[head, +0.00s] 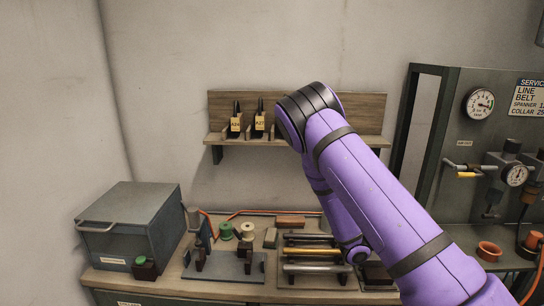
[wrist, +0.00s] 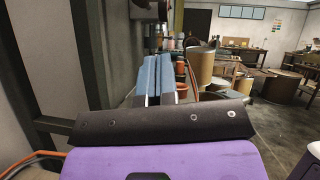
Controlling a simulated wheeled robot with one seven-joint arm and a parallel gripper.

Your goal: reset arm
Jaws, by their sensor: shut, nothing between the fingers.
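My purple arm rises from the lower right of the head view to a black-banded joint in front of the wall shelf, and a further link drops behind it towards the bench. My gripper cannot be made out in the head view. In the wrist view my gripper (wrist: 161,62) shows as blue-grey fingers close together, shut with nothing held. The fingers point away from the camera towards the room, with a dark machine upright beside them.
A wooden shelf (head: 352,107) holds two yellow-tagged tools (head: 236,122). The workbench (head: 200,287) carries a grey metal box (head: 130,228), spools (head: 248,230) and a rack of rods (head: 312,253). A gauge panel (head: 440,130) stands right. Drums (wrist: 228,108) and open floor (wrist: 275,130) show in the wrist view.

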